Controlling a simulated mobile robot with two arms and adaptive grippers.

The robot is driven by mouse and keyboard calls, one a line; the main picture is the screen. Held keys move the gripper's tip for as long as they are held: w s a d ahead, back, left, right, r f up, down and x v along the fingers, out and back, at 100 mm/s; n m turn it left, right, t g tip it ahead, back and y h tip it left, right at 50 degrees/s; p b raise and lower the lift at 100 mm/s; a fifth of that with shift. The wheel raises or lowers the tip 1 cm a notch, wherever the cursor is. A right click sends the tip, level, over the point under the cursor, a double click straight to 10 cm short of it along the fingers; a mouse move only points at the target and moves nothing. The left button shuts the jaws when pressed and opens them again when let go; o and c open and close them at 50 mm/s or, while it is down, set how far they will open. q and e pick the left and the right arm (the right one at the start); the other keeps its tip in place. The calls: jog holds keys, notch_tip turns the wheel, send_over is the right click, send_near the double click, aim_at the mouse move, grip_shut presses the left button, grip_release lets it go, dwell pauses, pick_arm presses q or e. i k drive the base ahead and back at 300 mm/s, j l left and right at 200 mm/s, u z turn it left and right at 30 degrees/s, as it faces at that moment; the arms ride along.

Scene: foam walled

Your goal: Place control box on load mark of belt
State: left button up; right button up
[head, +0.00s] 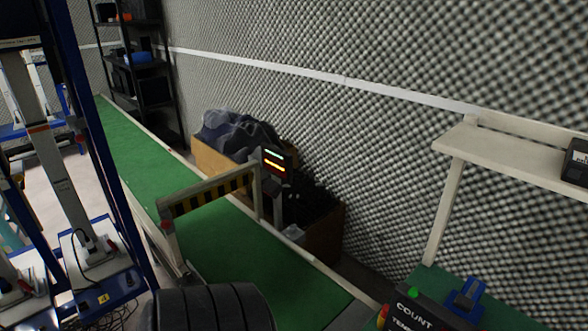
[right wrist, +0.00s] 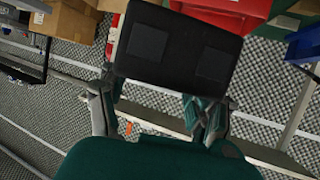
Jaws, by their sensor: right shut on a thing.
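My right gripper (right wrist: 160,103) is shut on a black box-like thing (right wrist: 172,48) in the right wrist view. The face towards the camera is plain black with two darker square pads. I take it to be the control box, but its front is hidden. The belt (head: 225,240) is a long green conveyor running from upper left to bottom centre in the head view. I cannot make out a load mark on it. Neither gripper shows in the head view.
A yellow-black striped gate (head: 210,193) spans the belt, beside a lit display (head: 273,160). Brown bins (head: 205,160) stand behind the belt. A box lettered "COUNT" (head: 412,314) is at lower right. A cream shelf (head: 505,150) holds a dark device (head: 577,162).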

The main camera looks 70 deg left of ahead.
aim_at(293, 306)
jog(key=k+u, duration=0.35)
jog(key=k+j+u, duration=0.15)
jog(key=u, duration=0.25)
jog(key=i+j+u, duration=0.1)
jog(key=j, duration=0.35)
jog(key=i+j+u, duration=0.1)
jog(key=j, duration=0.3)
jog(key=i+j, duration=0.2)
jog(key=j, duration=0.2)
jog(key=i+j+u, duration=0.15)
jog(key=j, duration=0.3)
jog(key=i+j+u, duration=0.1)
jog(key=j, duration=0.3)
